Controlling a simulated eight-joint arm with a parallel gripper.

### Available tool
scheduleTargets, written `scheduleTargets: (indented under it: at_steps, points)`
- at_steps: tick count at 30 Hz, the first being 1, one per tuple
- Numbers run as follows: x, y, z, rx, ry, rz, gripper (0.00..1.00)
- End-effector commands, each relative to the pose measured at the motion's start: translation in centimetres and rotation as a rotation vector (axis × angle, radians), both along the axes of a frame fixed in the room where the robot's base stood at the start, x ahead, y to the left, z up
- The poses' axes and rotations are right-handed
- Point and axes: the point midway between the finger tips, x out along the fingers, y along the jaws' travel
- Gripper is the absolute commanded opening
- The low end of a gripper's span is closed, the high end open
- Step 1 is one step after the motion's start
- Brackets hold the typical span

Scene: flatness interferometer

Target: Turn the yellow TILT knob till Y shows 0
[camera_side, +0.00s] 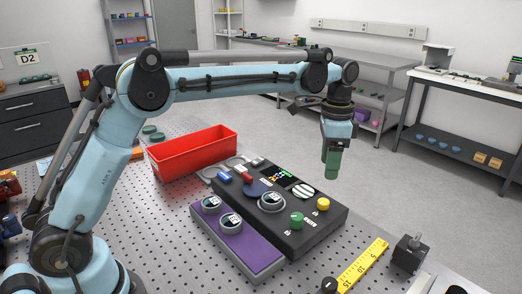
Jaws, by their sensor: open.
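The yellow knob (323,204) stands on the right part of the dark interferometer box (318,232). A green knob (297,220) stands to its left and nearer the camera. A small dark screen (280,174) with coloured marks sits at the back of the box, and a round striped fringe display (303,190) lies beside it. The numbers are too small to read. My gripper (333,175) points down above the right back edge of the box, higher than the yellow knob and apart from it. It is open; its finger gap is hard to see from this side.
A purple tray (238,246) with two round pieces adjoins the box's left side. A red bin (190,158) stands behind it. A yellow ruler (362,266) and a small black block (410,253) lie in front at right. The air around the yellow knob looks clear.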

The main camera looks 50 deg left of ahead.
Motion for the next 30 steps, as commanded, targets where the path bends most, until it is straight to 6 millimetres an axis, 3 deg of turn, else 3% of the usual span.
scheduleTargets:
  at_steps: [15, 21, 30]
  points:
    - [0.0, 0.0, -8.6, 0.000, -0.001, 0.002, 0.57]
    - [-0.1, 0.0, -10.2, 0.000, -0.001, 0.002, 0.57]
    - [-0.1, 0.0, -10.4, 0.000, -0.001, 0.002, 0.57]
